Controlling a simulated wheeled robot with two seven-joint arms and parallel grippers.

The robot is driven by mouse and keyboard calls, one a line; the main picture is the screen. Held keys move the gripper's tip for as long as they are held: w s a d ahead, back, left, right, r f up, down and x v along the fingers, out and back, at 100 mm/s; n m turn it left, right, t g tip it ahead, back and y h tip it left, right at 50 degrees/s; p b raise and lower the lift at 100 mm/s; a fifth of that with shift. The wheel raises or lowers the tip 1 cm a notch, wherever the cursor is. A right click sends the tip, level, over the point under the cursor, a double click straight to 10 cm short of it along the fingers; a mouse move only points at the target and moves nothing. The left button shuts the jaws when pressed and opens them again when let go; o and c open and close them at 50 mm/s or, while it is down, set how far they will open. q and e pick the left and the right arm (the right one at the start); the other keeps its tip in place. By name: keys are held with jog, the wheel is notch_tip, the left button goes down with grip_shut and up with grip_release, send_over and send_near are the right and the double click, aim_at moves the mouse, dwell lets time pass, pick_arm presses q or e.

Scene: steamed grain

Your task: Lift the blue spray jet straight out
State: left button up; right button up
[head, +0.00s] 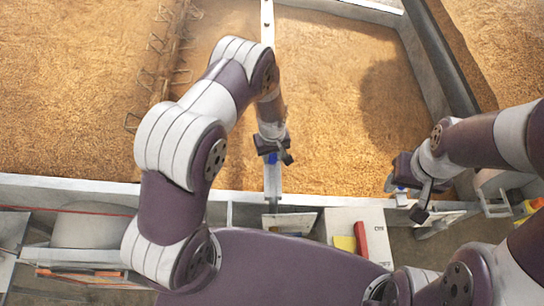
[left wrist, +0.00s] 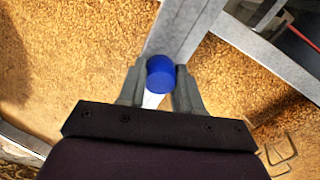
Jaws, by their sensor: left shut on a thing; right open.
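The blue spray jet (left wrist: 161,73) shows in the left wrist view between the two fingers of my left gripper (left wrist: 160,88). The gripper is shut on it. A pale part shows just below the blue cap. In the head view my left gripper (head: 272,157) is over the grey metal bar (head: 273,186), and a bit of blue shows at its fingers. Whether the jet still touches the bar is hidden. My right gripper (head: 408,196) is open at the right, above the front edge of the bin.
Grain (head: 335,130) fills the bins on both sides of the bar. A metal front rim (head: 75,183) runs across. A white box (head: 345,222) with red and yellow items stands in front of it. Wire hooks (head: 160,45) stick out at the upper left.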

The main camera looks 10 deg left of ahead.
aim_at(275, 157)
pick_arm(q)
jog(key=shift+w+r, duration=0.1)
jog(key=shift+r, duration=0.2)
jog(key=r, duration=0.1)
jog(key=r+b, duration=0.1)
jog(key=d+r, duration=0.1)
jog(key=r, duration=0.1)
jog(key=shift+s, duration=0.3)
jog(key=s+d+r+b, duration=0.2)
jog(key=s+d+r, duration=0.2)
jog(key=d, duration=0.5)
notch_tip(275, 157, up, 2)
jog(key=shift+d+r, duration=0.2)
jog(key=shift+d, duration=0.2)
